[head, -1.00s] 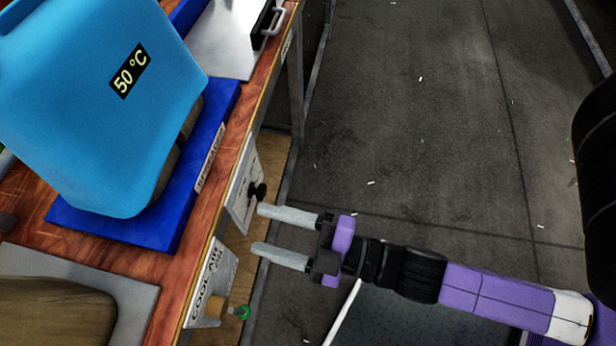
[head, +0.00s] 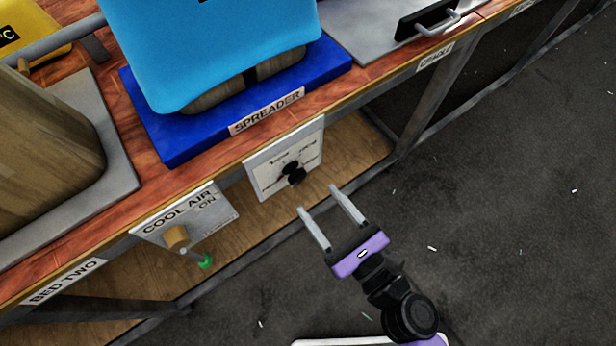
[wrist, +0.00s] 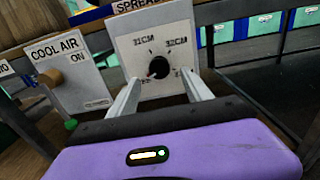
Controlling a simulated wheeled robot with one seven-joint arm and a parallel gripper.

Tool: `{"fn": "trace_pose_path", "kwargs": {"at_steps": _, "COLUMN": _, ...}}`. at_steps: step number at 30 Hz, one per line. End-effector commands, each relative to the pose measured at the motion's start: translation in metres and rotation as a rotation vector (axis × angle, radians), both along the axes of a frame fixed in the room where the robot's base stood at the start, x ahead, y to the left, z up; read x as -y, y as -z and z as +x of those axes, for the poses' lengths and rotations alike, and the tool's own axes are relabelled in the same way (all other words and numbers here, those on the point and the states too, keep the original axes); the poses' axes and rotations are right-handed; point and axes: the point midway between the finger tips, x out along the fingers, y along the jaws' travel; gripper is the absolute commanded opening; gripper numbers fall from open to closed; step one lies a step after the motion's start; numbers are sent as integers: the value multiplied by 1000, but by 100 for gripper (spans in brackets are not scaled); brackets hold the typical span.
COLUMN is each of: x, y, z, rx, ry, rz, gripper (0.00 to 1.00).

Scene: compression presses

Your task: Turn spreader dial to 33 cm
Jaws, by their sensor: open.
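The spreader dial is a black knob (head: 293,172) on a white plate (head: 262,180) at the bench's front edge, under the SPREADER label (head: 268,111). In the wrist view the knob (wrist: 158,67) sits in the middle of its plate (wrist: 180,40), with 31CM at upper left and 32CM at upper right. The lower markings are partly hidden by my fingers. A small reddish mark shows at the knob's lower left. My gripper (head: 316,204) is open and empty, short of the knob and apart from it, pointing towards the plate. Its fingers (wrist: 160,93) straddle the knob in the wrist view.
Left of the dial is a COOL AIR plate (head: 199,212) with a brown knob (head: 177,238) and a green-tipped lever (head: 204,261). Above are a blue base (head: 190,140) and a light-blue block (head: 220,50). Dark floor (head: 500,200) lies open at right.

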Motion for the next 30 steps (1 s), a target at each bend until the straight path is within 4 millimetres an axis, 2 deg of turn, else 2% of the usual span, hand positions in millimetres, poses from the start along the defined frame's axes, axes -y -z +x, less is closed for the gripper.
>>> {"fn": "trace_pose_path", "kwargs": {"at_steps": 6, "x": -20, "y": -3, "z": 28, "rx": 1, "ry": -2, "rz": 3, "gripper": 58}}
{"fn": "trace_pose_path", "kwargs": {"at_steps": 12, "x": -33, "y": -2, "z": 48, "rx": -1, "ry": -1, "rz": 4, "gripper": 58}}
{"fn": "trace_pose_path", "kwargs": {"at_steps": 24, "x": -38, "y": -1, "z": 55, "rx": -2, "ry": 0, "rz": 5, "gripper": 58}}
{"fn": "trace_pose_path", "kwargs": {"at_steps": 25, "x": -38, "y": -1, "z": 55, "rx": -2, "ry": 0, "rz": 5, "gripper": 56}}
{"fn": "trace_pose_path", "kwargs": {"at_steps": 30, "x": -38, "y": -1, "z": 55, "rx": -2, "ry": 0, "rz": 5, "gripper": 23}}
